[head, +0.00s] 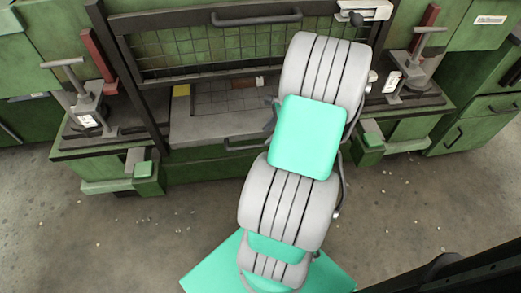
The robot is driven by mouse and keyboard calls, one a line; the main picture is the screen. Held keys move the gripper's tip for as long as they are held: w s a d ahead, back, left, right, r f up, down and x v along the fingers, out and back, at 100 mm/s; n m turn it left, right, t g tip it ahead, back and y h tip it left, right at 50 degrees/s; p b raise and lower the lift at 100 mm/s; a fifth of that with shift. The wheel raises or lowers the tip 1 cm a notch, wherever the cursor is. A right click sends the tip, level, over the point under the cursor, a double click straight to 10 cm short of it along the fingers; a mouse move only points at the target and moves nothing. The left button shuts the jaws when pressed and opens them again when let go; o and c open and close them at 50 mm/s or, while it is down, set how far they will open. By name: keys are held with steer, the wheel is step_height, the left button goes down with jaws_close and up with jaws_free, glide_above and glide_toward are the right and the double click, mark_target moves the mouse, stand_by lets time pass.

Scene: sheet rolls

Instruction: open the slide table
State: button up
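The table appears level with the machine front. My arm reaches up from the bottom and covers the right part of the table. A small dark part, perhaps of my gripper (270,116), shows at the arm's left edge, above the handle. The fingers are hidden, so I cannot tell their opening or whether they touch anything.
Side ledges with grey clamp-like fittings stand left (88,105) and right (405,75) of the table. The guard has its own dark handle (256,18) at the top. Green cabinets (485,120) stand at the right.

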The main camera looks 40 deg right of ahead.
mark_target(259, 145)
steer(key=b+x, duration=0.1)
steer(key=x, duration=0.6)
steer(key=shift+a+f, duration=0.1)
steer(key=shift+a, duration=0.05)
steer(key=shift+c, duration=0.4)
jaws_close()
stand_by(0.7)
